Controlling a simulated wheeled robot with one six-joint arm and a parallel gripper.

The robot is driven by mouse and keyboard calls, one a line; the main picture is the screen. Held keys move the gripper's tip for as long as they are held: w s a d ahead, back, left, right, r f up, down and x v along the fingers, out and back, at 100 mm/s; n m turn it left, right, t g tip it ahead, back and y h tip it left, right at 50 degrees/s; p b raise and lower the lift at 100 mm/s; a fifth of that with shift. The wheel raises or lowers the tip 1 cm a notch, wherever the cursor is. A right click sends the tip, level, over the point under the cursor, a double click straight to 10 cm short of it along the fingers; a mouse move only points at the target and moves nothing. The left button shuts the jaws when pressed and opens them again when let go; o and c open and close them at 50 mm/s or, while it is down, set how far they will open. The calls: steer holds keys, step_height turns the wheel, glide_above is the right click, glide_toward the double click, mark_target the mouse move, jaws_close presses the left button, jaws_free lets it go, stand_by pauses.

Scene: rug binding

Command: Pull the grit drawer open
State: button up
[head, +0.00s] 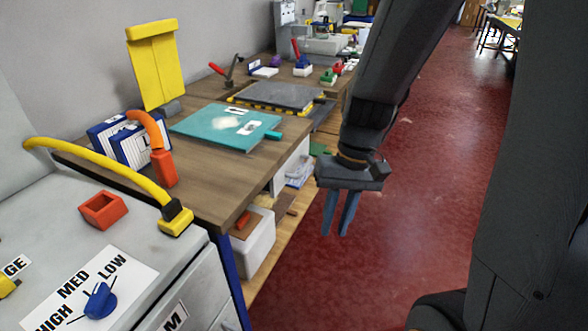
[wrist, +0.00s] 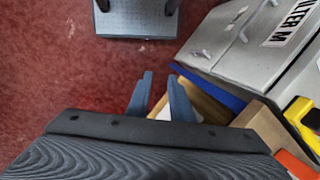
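No drawer with a readable grit label shows, so I cannot tell which front is the grit drawer. A grey cabinet (head: 205,285) stands at the lower left, its front partly cut off by the frame. In the wrist view the cabinet front (wrist: 226,38) shows panels with small handles and a label (wrist: 292,22) reading "FILTER M". No panel looks clearly pulled out. My gripper (head: 335,234) hangs over the red floor, right of the workbench and apart from the cabinet. Its two fingers are apart with nothing between them, also in the wrist view (wrist: 160,82).
A wooden workbench (head: 205,190) with a blue leg (head: 229,275) adjoins the cabinet. A white bin (head: 255,245) stands on its lower shelf. A yellow hose (head: 95,160) and a blue knob (head: 99,300) are on the cabinet top. The red floor (head: 420,200) around my gripper is clear.

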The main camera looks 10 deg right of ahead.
steer(key=w+a+f+m+y, duration=0.2)
steer(key=w+a+f+y, duration=0.1)
steer(key=w+y, duration=0.3)
steer(key=m+t+y+p, duration=0.2)
steer(key=m+t+y, duration=0.25)
steer(key=t, duration=0.65)
glide_toward(307, 167)
steer(key=r+x, duration=0.1)
steer(key=x, duration=0.2)
steer(key=shift+n, duration=0.25)
steer(key=shift+f+p+x, duration=0.2)
steer(key=shift+x, duration=1.15)
steer(key=shift+f+p+x, duration=0.15)
steer(key=shift+f+x, duration=0.05)
steer(key=shift+x, duration=1.15)
steer(key=shift+f+p+x, duration=0.2)
steer(key=shift+x, duration=1.15)
steer(key=shift+d, duration=0.2)
jaws_close()
